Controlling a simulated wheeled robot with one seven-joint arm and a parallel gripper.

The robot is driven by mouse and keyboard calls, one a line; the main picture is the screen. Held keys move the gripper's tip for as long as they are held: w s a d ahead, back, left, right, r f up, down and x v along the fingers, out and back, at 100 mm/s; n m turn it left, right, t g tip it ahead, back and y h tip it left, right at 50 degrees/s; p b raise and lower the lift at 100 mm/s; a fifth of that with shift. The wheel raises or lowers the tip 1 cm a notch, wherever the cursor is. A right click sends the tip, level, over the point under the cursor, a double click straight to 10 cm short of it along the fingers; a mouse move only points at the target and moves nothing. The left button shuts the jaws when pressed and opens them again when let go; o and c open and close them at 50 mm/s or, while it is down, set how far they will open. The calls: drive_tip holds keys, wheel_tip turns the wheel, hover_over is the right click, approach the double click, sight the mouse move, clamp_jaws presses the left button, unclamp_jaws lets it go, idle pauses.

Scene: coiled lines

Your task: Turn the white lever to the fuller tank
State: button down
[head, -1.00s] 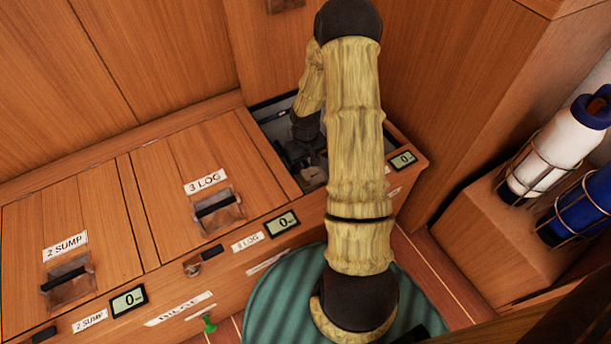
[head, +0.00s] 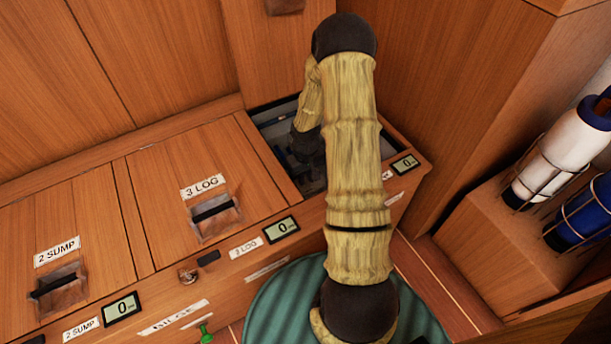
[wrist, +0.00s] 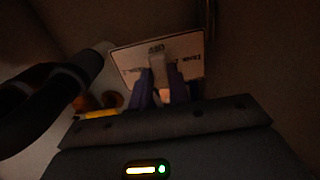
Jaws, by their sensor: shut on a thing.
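My gripper (wrist: 161,82) reaches down into the open compartment (head: 262,115). In the wrist view its two purplish fingers are shut on a pale upright piece, the white lever (wrist: 157,72). In the head view my arm hides the lever and most of the gripper. No tank or fill level can be made out. The compartment is dim inside.
Dark curved hoses (wrist: 40,100) lie left of my gripper. Closed wooden hatches labelled 3 LOG (head: 205,187) and 2 SUMP (head: 57,250) are left of the opening. Small displays (head: 282,229) reading 0 line the front. Bottles (head: 565,150) stand in racks at right.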

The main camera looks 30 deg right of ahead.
drive_tip(key=shift+a+r+m+p, duration=0.15)
drive_tip(key=shift+a+m+p, duration=0.1)
drive_tip(key=shift+m+p, duration=0.2)
drive_tip(key=shift+a+m, duration=0.2)
drive_tip(key=shift+m, duration=0.15)
drive_tip(key=c, duration=1.3)
unclamp_jaws()
wheel_tip(320, 180, up, 17)
drive_tip(key=p, duration=0.9)
drive_tip(key=shift+p, duration=0.35)
